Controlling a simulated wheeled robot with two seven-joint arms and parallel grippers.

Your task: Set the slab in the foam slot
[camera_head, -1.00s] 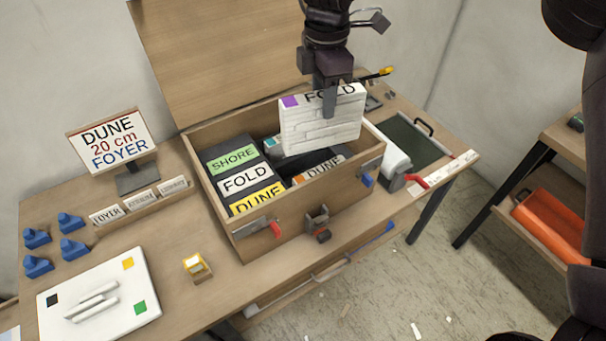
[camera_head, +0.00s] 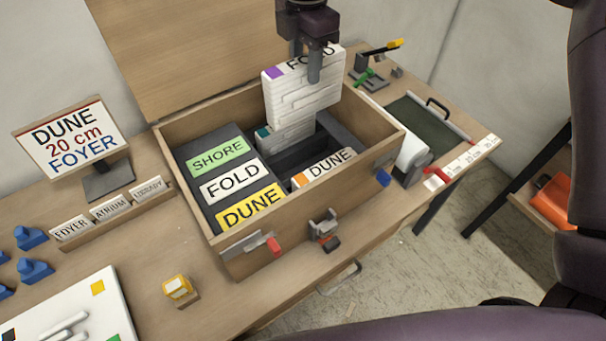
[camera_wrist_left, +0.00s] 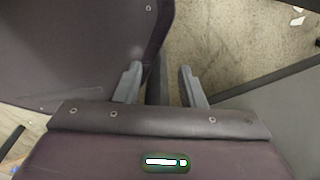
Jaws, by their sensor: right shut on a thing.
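My right gripper (camera_head: 315,75) is shut on the white slab (camera_head: 298,102), which has a relief face, a FOLD label and a purple square on its top edge. The slab hangs upright over the open wooden crate (camera_head: 318,210). Below it, dark foam (camera_head: 345,135) holds a slab with a teal mark (camera_head: 284,137) and a slab labelled DUNE with an orange square (camera_head: 322,167). A dark empty slot (camera_head: 292,160) shows between these two. Whether the held slab touches anything below is unclear. In the left wrist view my left gripper (camera_wrist_left: 160,85) is open and empty.
Tabs SHORE (camera_head: 218,156), FOLD (camera_head: 232,180) and DUNE (camera_head: 252,207) lie in the crate's left part. A sign (camera_head: 70,135) reads DUNE 20 cm FOYER. The raised lid (camera_head: 190,45) stands behind. A yellow-topped block (camera_head: 178,288) sits in front.

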